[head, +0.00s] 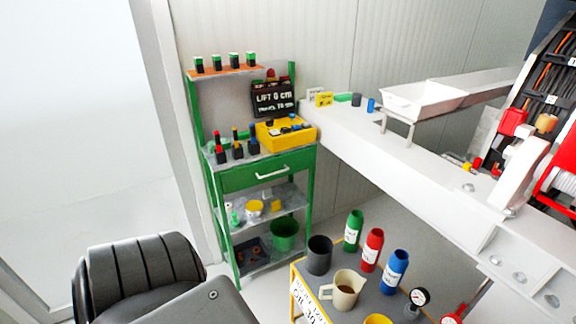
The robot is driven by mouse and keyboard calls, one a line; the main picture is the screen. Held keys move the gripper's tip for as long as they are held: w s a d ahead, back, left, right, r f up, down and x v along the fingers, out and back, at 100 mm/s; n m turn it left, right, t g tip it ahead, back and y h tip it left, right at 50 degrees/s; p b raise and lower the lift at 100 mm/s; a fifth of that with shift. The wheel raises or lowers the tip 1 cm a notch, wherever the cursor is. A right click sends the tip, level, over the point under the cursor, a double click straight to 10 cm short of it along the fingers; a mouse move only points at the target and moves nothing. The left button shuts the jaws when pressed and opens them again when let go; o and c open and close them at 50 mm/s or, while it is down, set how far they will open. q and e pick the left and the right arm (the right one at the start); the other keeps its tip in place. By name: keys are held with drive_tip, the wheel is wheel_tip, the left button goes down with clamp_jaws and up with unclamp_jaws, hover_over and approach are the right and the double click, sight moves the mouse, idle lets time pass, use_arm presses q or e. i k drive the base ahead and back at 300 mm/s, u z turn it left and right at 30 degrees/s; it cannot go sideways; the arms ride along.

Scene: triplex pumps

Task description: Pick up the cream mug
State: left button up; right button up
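The cream mug (347,286) stands upright on the grey top of a yellow-edged cart (331,314) at the bottom of the head view. Its handle points left, and brown contents show inside. A dark grey cup (319,256) stands just behind it to the left. A yellow item (378,319) in front of the mug to its right is cut off by the bottom edge. Neither of my grippers shows in this view, so their state and distance from the mug cannot be seen.
Green (353,231), red (372,250) and blue (395,272) bottles stand behind the mug to its right. A round gauge (419,297) is farther right. A white beam (400,170) runs behind the cart. A green shelf (265,179) stands at the back left.

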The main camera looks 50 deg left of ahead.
sight(347, 286)
drive_tip(key=z, duration=0.9)
drive_tip(key=k, duration=0.45)
drive_tip(key=u, duration=3.05)
